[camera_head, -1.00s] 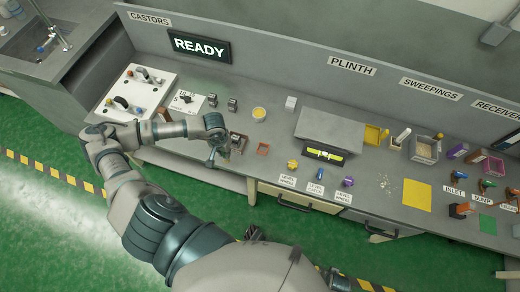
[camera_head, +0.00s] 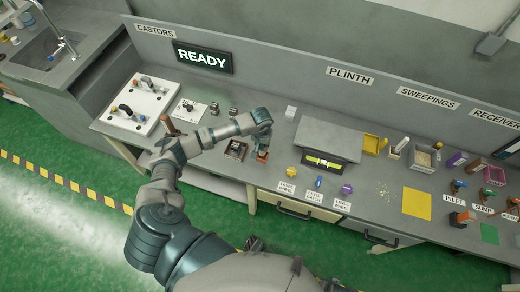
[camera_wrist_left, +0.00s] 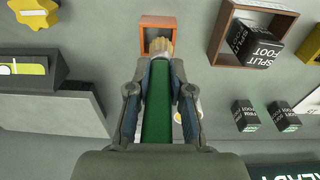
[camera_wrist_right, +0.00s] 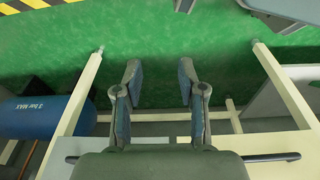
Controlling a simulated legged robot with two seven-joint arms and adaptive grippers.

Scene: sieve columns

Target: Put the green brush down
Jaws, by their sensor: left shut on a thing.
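The green brush (camera_wrist_left: 157,112) is between the fingers of my left gripper (camera_wrist_left: 160,88), which is shut on it. Its tan bristle end (camera_wrist_left: 160,47) points at the small orange square tray (camera_wrist_left: 145,21) and overlaps its opening in the left wrist view. I cannot tell whether the bristles touch the tray. In the head view my left gripper (camera_head: 263,143) is right above the orange tray (camera_head: 262,157), and the brush is mostly hidden. My right gripper (camera_wrist_right: 158,85) is open and empty, over the green floor near the bench's legs.
A brown box (camera_wrist_left: 231,46) with a black "split foot" block lies beside the orange tray. Two black blocks (camera_wrist_left: 262,116) stand nearby. The grey plinth (camera_head: 328,140) and a yellow knob (camera_head: 291,171) are on the other side. A blue tank (camera_wrist_right: 45,116) is below the bench.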

